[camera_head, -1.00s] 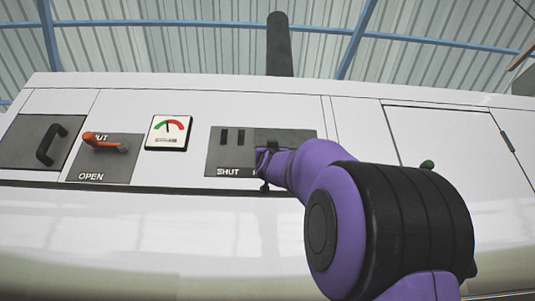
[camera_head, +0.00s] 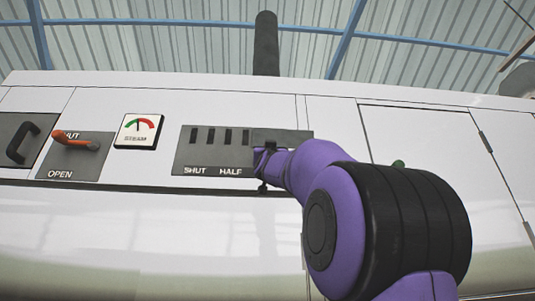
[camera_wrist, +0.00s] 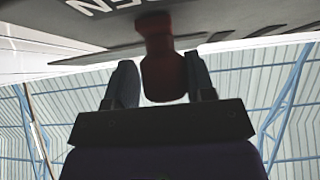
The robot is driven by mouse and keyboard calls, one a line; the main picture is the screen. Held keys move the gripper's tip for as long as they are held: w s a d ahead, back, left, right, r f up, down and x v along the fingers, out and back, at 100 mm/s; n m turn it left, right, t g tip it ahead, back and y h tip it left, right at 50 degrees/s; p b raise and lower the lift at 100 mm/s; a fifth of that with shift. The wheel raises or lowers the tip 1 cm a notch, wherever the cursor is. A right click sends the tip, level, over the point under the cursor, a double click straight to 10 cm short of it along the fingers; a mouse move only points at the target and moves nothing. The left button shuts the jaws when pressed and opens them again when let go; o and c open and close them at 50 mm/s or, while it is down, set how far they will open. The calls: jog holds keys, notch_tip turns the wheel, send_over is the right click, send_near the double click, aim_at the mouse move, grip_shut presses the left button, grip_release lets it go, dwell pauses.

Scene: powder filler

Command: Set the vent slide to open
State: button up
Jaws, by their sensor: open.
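The vent slide is a dark plate (camera_head: 284,136) on a grey panel (camera_head: 183,152) marked SHUT and HALF. It covers the panel's right end, with several dark slots bare to its left. My gripper (camera_head: 265,168) is at the plate's lower left and hides part of the panel, including any label there. In the wrist view a dark red knob (camera_wrist: 163,70) hangs between the two open fingers of my gripper (camera_wrist: 160,78). The knob is close to the right finger; I cannot tell if they touch. The letters "EN" show upside down beside it.
Left of the panel are a gauge (camera_head: 139,131) with a red and green dial, an orange lever (camera_head: 77,140) on a plate marked OPEN, and a black handle (camera_head: 22,144). A closed door panel (camera_head: 425,135) is to the right.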

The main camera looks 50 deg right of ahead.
jog(key=shift+o, duration=0.9)
jog(key=shift+s+d, duration=0.1)
jog(key=shift+a+f, duration=0.1)
jog(key=shift+a, duration=0.1)
jog(key=v, duration=1)
jog(key=shift+f, duration=0.2)
jog(key=shift+s+a, duration=0.1)
